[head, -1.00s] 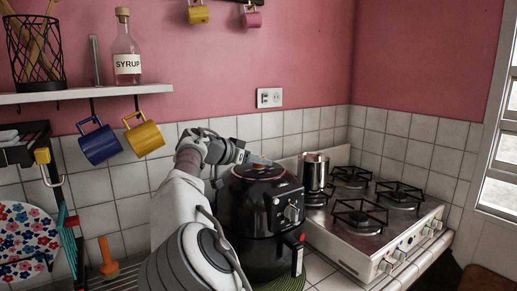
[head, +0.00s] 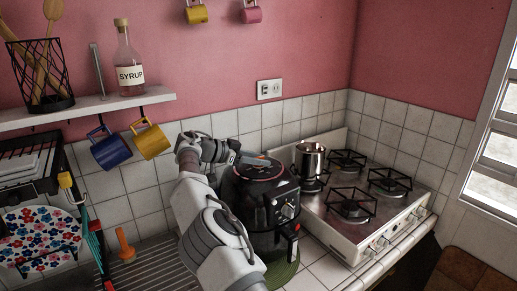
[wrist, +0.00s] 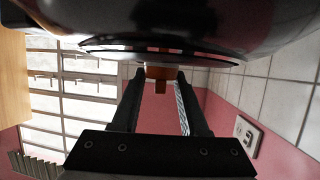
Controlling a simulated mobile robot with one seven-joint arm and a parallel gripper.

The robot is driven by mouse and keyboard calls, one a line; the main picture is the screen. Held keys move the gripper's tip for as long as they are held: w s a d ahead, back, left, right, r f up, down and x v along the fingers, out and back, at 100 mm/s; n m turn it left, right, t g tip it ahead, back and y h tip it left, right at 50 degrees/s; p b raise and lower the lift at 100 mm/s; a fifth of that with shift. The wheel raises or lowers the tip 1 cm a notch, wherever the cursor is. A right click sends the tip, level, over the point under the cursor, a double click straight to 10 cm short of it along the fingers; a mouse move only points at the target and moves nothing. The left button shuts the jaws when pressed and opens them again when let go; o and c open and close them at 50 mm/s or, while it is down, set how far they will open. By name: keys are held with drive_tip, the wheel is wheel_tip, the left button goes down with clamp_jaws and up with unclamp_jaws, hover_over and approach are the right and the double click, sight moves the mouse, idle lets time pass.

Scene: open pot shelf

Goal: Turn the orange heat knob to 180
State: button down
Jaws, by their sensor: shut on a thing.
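A black air fryer (head: 262,216) stands on the counter left of the stove, with a round dial and a handle on its front. The orange heat knob (wrist: 160,72) shows in the wrist view against the dark curved body of the fryer, with a small tab sticking out from it. My gripper (wrist: 161,78) has a finger on each side of the knob and is shut on it. In the head view my gripper (head: 252,160) is at the back left of the fryer's top; the fingertips are small there and the knob's setting cannot be read.
A metal pot (head: 309,160) stands on the stove (head: 345,225), close to the fryer's right. A shelf (head: 90,110) with a syrup bottle (head: 128,60) and hanging mugs (head: 150,138) is at the left. The drainboard (head: 150,262) is mostly clear.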

drive_tip(key=shift+f+g+p, duration=0.2)
drive_tip(key=shift+g+p, duration=0.1)
drive_tip(key=shift+p, duration=0.2)
drive_tip(key=shift+c, duration=2.2)
unclamp_jaws()
drive_tip(key=shift+d, duration=0.1)
drive_tip(key=shift+r, duration=0.1)
drive_tip(key=p+v, duration=0.1)
drive_tip(key=v, duration=0.1)
drive_tip(key=p+v, duration=0.1)
drive_tip(key=v, duration=0.1)
drive_tip(key=p+v, duration=0.1)
drive_tip(key=v, duration=0.1)
drive_tip(key=shift+d+r, duration=0.15)
drive_tip(key=shift+r, duration=0.1)
drive_tip(key=shift+s+a+r+p, duration=0.1)
drive_tip(key=shift+s+a+p, duration=0.2)
drive_tip(key=shift+a+p, duration=0.7)
drive_tip(key=shift+d, duration=0.2)
drive_tip(key=shift+o, duration=0.3)
